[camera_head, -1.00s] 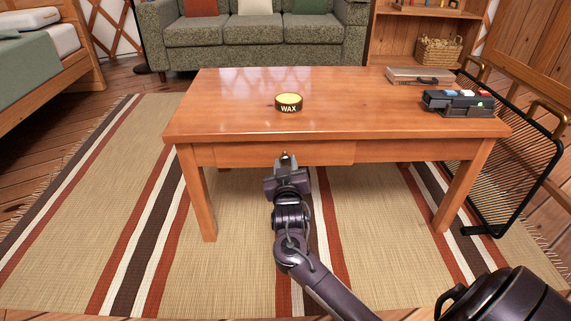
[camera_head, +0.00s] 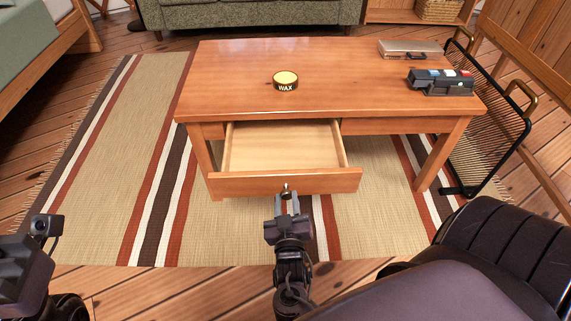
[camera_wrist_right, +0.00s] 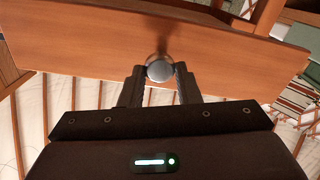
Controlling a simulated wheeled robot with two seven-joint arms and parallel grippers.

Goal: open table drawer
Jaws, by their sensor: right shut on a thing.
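The wooden table (camera_head: 350,65) stands on a striped rug. Its drawer (camera_head: 320,182) is pulled well out toward me, and its pale inside (camera_head: 280,148) shows empty. My right gripper (camera_head: 287,197) is at the middle of the drawer front, shut on the round metal knob (camera_wrist_right: 159,69). In the right wrist view the two fingers hold the knob from both sides, against the drawer front (camera_wrist_right: 90,45). My left gripper (camera_head: 25,260) is partly in view at the lower left, away from the table; its fingertips cannot be made out.
On the tabletop are a wax tin (camera_head: 286,82), a grey case (camera_head: 402,49) and a black device with coloured parts (camera_head: 441,82). A black mesh screen (camera_head: 488,125) stands at the table's right. A sofa (camera_head: 250,14) is behind. The rug left of the table is clear.

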